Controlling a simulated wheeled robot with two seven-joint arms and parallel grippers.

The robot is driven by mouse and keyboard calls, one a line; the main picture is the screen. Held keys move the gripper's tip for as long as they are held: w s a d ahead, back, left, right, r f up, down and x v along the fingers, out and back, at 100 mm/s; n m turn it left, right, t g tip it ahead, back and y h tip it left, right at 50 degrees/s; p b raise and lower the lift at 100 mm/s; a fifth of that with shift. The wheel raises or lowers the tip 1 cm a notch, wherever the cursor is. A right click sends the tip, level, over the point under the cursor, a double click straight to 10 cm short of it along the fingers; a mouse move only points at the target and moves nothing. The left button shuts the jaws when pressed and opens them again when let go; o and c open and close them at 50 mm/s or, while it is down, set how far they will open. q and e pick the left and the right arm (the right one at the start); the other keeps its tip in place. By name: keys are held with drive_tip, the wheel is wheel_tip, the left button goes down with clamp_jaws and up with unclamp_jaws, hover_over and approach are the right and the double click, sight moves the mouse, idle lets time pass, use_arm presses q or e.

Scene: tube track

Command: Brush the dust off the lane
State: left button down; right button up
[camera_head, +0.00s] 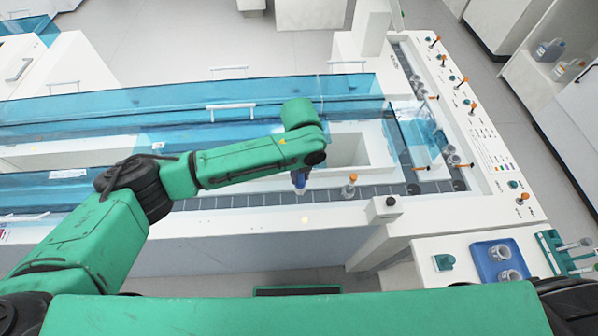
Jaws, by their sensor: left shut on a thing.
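The lane (380,190) is a dark grey segmented track along the front of the white machine, bending up its right side. My left arm reaches over it from the left. My left gripper (299,186) points down just above the lane, mostly hidden behind its own green wrist. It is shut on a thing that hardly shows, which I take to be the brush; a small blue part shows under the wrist. I cannot make out any dust on the lane. My right gripper is not in view.
An orange-topped tube (349,187) stands at the lane right of my left gripper. Clear blue covers (270,100) lie behind the arm. Orange-topped pieces line the right side. A blue tray (483,270) with clear cups and a green rack (560,253) sit at lower right.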

use_arm(q)
drive_tip(key=shift+r+p, duration=1.2)
drive_tip(key=shift+r, duration=0.2)
